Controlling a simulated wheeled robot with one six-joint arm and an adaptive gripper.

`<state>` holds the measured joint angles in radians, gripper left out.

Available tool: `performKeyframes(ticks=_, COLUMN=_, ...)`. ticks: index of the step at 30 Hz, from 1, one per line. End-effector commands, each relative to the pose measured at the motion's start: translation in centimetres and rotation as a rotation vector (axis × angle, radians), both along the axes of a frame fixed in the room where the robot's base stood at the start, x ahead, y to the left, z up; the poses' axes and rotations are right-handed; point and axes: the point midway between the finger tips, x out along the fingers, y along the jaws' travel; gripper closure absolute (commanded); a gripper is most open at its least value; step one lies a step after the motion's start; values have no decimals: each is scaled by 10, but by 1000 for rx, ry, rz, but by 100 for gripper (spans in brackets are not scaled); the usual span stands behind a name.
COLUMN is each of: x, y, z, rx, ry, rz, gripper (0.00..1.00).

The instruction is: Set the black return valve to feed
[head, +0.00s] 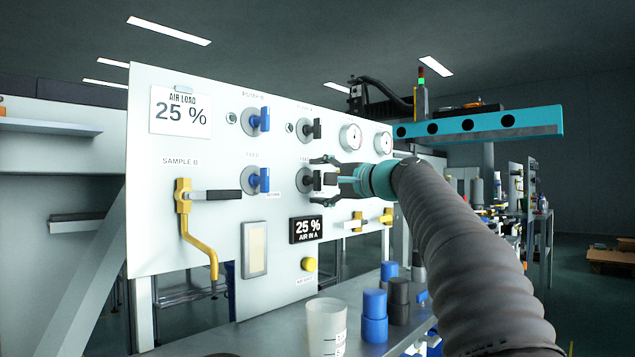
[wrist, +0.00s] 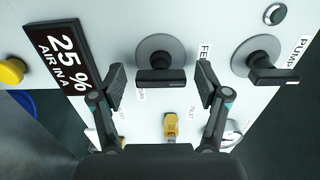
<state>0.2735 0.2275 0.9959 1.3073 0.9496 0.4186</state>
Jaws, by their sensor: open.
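The black return valve (head: 308,181) is a black knob on a round grey plate, in the lower row of the white panel. In the wrist view the black handle (wrist: 161,79) lies crosswise between my fingers, with a gap on each side. A FEED label (wrist: 205,51) is on its right there, and a partly covered label ending in "URN" is near its lower left. I cannot tell which label the handle points at. My gripper (head: 325,181) is open in front of the knob, one finger above and one below; it also shows in the wrist view (wrist: 162,84).
A "25% AIR IN A" display (head: 306,229) and yellow button (head: 309,264) are below. Blue and black cylinders stand on the bench.

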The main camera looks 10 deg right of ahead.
Motion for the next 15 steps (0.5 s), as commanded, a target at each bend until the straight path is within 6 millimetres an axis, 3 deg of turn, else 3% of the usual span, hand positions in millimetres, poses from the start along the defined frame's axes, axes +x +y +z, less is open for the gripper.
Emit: performKeyframes(ticks=15, x=-74, y=-55, z=1, rx=-1, ry=-2, rz=-4, gripper=25)
